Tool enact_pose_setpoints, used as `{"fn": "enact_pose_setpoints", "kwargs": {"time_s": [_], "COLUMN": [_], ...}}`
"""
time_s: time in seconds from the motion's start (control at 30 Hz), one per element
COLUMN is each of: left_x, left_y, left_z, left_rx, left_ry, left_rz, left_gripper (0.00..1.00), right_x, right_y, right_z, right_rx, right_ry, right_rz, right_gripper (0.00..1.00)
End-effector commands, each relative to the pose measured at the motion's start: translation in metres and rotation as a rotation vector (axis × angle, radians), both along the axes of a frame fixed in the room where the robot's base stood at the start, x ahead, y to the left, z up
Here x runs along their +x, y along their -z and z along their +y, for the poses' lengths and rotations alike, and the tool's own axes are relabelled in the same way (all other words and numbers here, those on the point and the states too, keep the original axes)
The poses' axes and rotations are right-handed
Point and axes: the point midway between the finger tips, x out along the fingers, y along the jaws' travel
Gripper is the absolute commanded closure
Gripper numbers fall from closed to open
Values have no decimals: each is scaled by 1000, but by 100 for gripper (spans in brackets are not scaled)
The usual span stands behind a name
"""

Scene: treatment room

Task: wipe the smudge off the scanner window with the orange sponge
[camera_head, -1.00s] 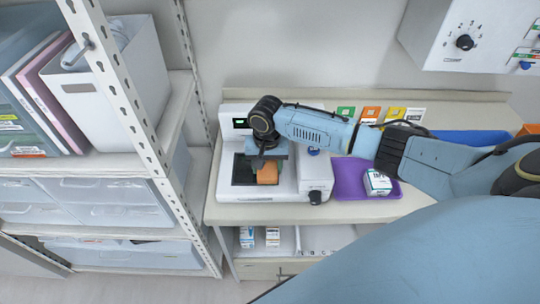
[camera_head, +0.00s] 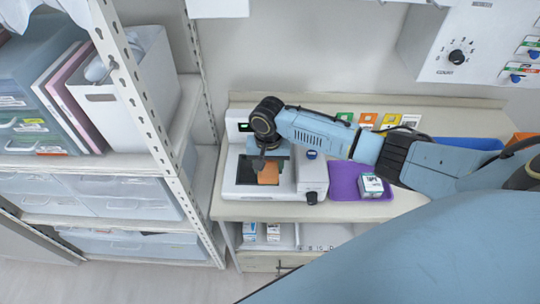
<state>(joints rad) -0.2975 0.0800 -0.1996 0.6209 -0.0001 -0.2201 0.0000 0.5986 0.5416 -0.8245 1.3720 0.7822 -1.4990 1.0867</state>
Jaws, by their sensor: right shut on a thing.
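The scanner (camera_head: 310,176) is a white device on the counter, with a small green display at its upper left. Its dark window (camera_head: 246,172) faces up. The orange sponge (camera_head: 268,173) is at the window's right part; whether it touches the glass I cannot tell. My right gripper (camera_head: 260,163) is shut on the sponge, reaching down from above, and hides part of the window. I cannot make out a smudge on the visible glass. My left gripper is not in view.
A purple mat (camera_head: 345,181) with a small white box (camera_head: 370,185) lies right of the scanner. A metal shelf rack (camera_head: 150,130) stands close on the left. A control panel (camera_head: 470,50) hangs at upper right. Small boxes (camera_head: 273,232) sit on the shelf below.

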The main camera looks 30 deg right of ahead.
Motion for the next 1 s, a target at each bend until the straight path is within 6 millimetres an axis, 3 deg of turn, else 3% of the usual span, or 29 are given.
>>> {"fn": "enact_pose_setpoints", "kwargs": {"time_s": [0.3,0.87,1.0], "left_x": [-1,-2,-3], "left_y": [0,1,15], "left_z": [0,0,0], "left_rx": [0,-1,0], "left_ry": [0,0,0], "left_rz": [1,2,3], "left_gripper": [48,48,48], "right_x": [4,5,8], "right_y": [-23,-24,-24], "right_z": [8,9,13], "right_rx": [0,0,1], "right_ry": [-18,-20,-44], "right_rz": [0,0,-4], "right_gripper": [67,67,67]}}
